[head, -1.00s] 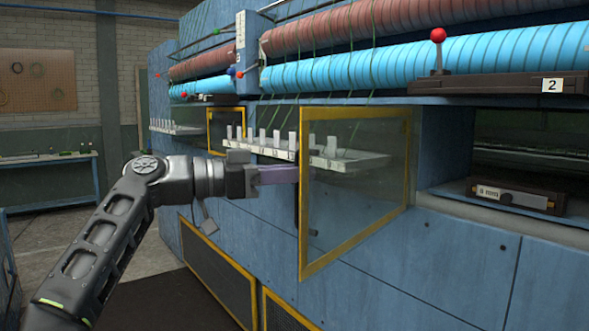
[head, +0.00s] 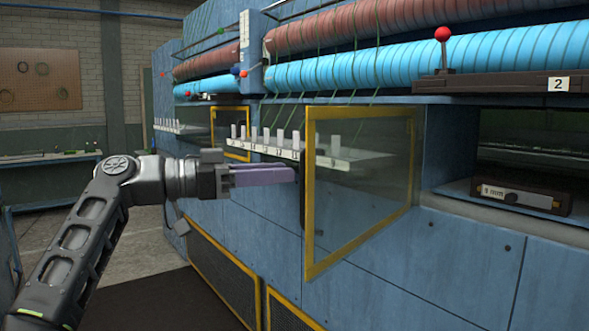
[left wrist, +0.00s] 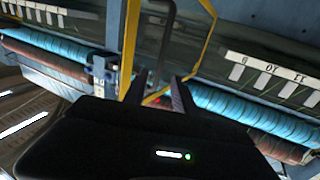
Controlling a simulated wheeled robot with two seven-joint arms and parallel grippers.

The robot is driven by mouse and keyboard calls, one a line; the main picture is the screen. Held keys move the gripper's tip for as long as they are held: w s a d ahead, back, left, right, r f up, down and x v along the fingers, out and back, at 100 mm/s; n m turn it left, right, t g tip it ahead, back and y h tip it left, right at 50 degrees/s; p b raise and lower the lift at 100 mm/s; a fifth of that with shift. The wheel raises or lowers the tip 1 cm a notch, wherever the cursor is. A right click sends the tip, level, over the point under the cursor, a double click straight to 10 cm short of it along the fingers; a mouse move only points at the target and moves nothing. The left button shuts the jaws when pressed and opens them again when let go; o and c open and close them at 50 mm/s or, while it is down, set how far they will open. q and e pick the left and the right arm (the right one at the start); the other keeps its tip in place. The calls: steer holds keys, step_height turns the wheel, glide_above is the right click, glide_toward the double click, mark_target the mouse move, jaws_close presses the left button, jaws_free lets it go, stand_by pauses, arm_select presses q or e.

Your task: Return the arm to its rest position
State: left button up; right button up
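My left gripper (head: 292,173) comes in from the left in the head view, its fingers pointing right at the yellow-framed clear door (head: 360,225). The door stands swung out from the blue machine (head: 380,292). The fingertips are beside the dark upright door handle (head: 302,205); whether they touch it I cannot tell. In the left wrist view the two fingers (left wrist: 160,88) are apart with nothing seen between them, and the dark handle (left wrist: 172,22) shows beyond them. My right gripper is in neither view.
A white rail with numbered tabs (head: 365,165) runs behind the door. Above are blue (head: 400,66) and red-brown rollers with green yarns. A red-knobbed lever (head: 443,35) stands at upper right. A bench (head: 55,157) is at far left. Open floor lies left of the machine.

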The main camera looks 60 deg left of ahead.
arm_select(q)
steer(key=v, duration=0.2)
steer(key=shift+s+a, duration=0.1)
steer(key=shift+s, duration=0.25)
stand_by(0.4)
